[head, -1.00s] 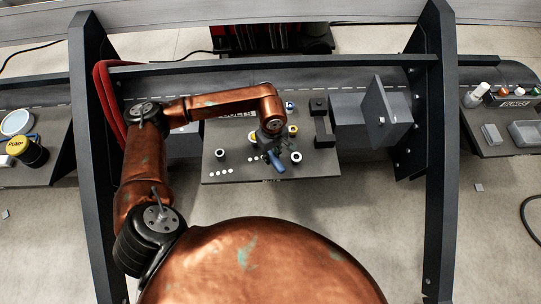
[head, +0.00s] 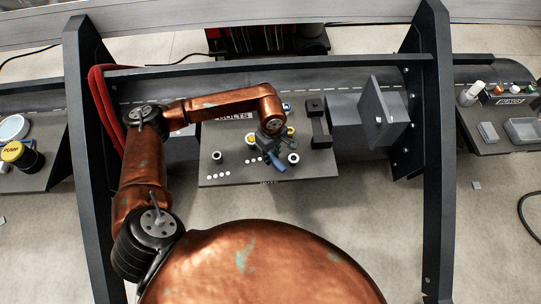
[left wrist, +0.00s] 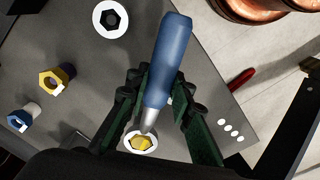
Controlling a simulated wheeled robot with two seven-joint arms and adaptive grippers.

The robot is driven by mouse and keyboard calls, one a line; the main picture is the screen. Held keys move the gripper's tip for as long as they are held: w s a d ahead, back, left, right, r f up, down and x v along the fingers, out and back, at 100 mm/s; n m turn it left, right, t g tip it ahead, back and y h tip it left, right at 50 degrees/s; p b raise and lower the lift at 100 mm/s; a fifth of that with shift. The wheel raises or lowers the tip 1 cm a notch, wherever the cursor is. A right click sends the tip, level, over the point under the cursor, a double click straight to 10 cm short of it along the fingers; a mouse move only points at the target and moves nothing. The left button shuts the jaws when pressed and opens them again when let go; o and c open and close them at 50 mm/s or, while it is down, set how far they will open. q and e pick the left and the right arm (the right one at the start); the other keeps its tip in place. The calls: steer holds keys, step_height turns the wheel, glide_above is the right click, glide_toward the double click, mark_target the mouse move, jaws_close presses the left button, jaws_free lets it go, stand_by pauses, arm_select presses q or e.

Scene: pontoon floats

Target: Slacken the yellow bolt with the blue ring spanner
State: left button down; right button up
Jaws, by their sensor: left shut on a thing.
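The blue ring spanner (left wrist: 168,62) has a blue handle and a short silver shank. My left gripper (left wrist: 160,98) is shut on its handle, which also shows below the gripper (head: 270,146) in the head view. The spanner's metal end reaches a yellow bolt (left wrist: 142,143); a pale ring shows around this bolt's hex head. I cannot tell how far down the ring sits. A second yellow bolt (left wrist: 58,78) stands apart on the board, and it also shows in the head view (head: 290,131). My right gripper is not in view.
The dark board (head: 228,178) also carries a blue bolt (left wrist: 22,119) and a white bolt with a dark hex (left wrist: 110,18). Another white bolt (head: 216,157) stands at the left. A grey block with an upright plate (head: 383,112) stands right of the board.

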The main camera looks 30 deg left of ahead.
arm_select(q)
steer(key=shift+w, duration=0.2)
steer(key=shift+w+d+n, duration=0.1)
steer(key=shift+w+n, duration=0.15)
steer(key=shift+n, duration=0.25)
steer(key=shift+w, duration=0.15)
steer(key=shift+w+d, duration=0.1)
steer(key=shift+w+n, duration=0.3)
steer(key=shift+n, duration=0.2)
steer(key=shift+w, duration=0.15)
steer(key=shift+w+d+n, duration=0.1)
steer(key=shift+w+n, duration=0.25)
steer(key=shift+n, duration=0.15)
steer(key=shift+w+b, duration=0.2)
steer(key=shift+b, duration=0.1)
